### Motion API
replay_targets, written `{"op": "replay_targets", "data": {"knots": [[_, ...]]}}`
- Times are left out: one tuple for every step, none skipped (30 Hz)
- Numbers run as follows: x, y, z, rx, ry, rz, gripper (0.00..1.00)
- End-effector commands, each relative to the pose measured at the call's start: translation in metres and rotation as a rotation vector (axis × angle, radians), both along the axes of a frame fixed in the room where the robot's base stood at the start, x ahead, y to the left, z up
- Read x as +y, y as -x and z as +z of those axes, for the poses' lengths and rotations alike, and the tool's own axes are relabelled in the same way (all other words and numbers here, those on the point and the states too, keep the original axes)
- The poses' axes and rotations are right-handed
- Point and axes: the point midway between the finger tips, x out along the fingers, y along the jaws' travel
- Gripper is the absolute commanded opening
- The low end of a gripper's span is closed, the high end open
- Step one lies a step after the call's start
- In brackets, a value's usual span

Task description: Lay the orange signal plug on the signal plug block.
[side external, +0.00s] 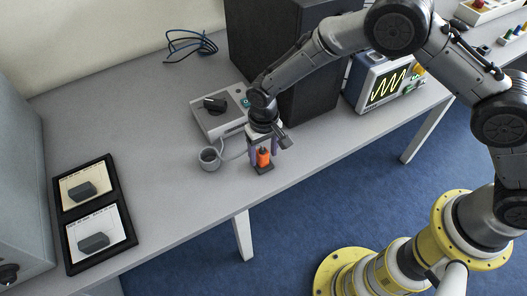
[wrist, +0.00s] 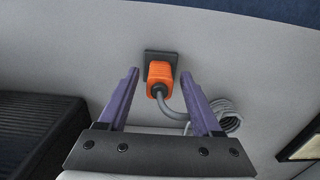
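The plug appears to rest on the block; the contact itself is hidden. My gripper (side external: 262,152) is right above the block, pointing down. In the wrist view its purple fingers are spread, one on each side of the plug, with gaps visible between them and it.
A grey box with a black knob (side external: 214,103) and a coiled grey cable (side external: 210,157) are close behind and left of my gripper. A tall black cabinet (side external: 300,80) stands behind. Two framed pictures (side external: 92,215) lie at the left. The table between them is clear.

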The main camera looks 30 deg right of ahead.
Motion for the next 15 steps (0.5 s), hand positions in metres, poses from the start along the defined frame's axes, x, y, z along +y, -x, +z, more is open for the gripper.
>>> {"op": "replay_targets", "data": {"knots": [[0.0, 0.0, 0.0, 0.0, 0.0, 0.0, 0.66], [0.0, 0.0, 0.0, 0.0, 0.0, 0.0, 0.66], [0.0, 0.0, 0.0, 0.0, 0.0, 0.0, 0.66], [0.0, 0.0, 0.001, 0.0, 0.0, 0.0, 0.66], [0.0, 0.0, 0.002, -0.001, 0.0, 0.0, 0.66], [0.0, 0.0, 0.004, -0.001, -0.001, 0.0, 0.66], [0.0, 0.0, 0.006, -0.002, -0.001, 0.0, 0.66], [0.0, -0.001, 0.01, -0.003, -0.002, 0.0, 0.66], [0.0, -0.001, 0.015, -0.003, -0.002, 0.0, 0.66], [0.0, -0.001, 0.019, -0.003, -0.002, 0.0, 0.66], [0.001, -0.001, 0.025, -0.004, -0.002, 0.0, 0.66], [0.001, -0.001, 0.033, -0.005, -0.003, 0.0, 0.66], [0.001, -0.001, 0.039, -0.005, -0.003, 0.0, 0.66], [0.001, -0.001, 0.045, -0.005, -0.003, 0.0, 0.66], [0.001, -0.001, 0.054, -0.005, -0.003, 0.0, 0.66]]}}
